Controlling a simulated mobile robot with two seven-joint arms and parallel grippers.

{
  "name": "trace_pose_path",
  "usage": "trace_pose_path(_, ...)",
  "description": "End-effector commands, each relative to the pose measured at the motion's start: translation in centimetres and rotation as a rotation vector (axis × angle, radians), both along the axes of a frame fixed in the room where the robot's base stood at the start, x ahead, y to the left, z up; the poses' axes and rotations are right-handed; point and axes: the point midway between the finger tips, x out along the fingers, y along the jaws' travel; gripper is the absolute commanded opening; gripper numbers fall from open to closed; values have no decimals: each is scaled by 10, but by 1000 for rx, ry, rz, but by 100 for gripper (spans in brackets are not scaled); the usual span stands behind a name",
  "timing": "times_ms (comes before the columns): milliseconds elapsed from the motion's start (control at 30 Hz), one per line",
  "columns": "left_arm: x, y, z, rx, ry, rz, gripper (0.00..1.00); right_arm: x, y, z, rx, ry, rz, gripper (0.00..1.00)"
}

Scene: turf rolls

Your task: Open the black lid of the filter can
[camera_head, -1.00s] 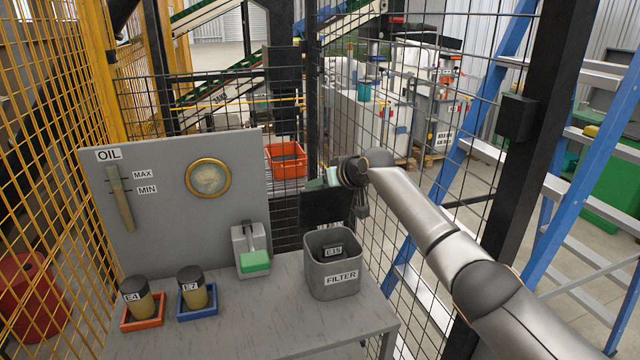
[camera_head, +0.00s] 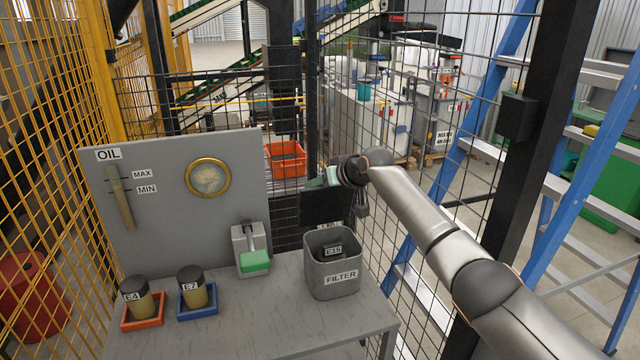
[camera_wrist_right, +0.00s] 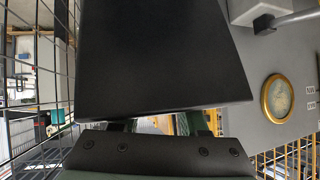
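The grey filter can (camera_head: 335,287) stands at the right of the grey bench, marked FILTER. Its top is open and a dark part marked E15 (camera_head: 333,251) shows inside. The black lid (camera_head: 322,209) stands raised, roughly upright, behind the can's opening. My right gripper (camera_head: 331,178) is at the lid's upper edge, partly hidden behind it. In the right wrist view the lid (camera_wrist_right: 160,55) fills the upper middle and covers the fingertips. The finger bases stand apart with a gap between them, so the gripper looks open. Contact with the lid cannot be told. My left gripper is not in view.
Jars E4 (camera_head: 137,298) and E7 (camera_head: 192,288) stand in orange and blue trays. The OIL panel (camera_head: 160,215) rises behind them. Wire mesh (camera_head: 400,180) and a dark post (camera_head: 525,150) are close to my right arm.

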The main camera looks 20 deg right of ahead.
Motion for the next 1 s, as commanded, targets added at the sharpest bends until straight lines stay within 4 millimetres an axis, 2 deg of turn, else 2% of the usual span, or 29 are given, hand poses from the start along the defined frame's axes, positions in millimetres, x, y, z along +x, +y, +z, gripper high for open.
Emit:
trace_pose_path(33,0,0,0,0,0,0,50,-3,-4,-12,-9,24,-3,45)
trace_pose_path(267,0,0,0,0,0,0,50,-2,-3,-10,-7,22,-3,71)
trace_pose_path(633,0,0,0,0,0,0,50,-2,-4,-7,-8,19,-2,71)
trace_pose_path(1000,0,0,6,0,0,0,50,-9,-10,20,-5,13,-2,71)
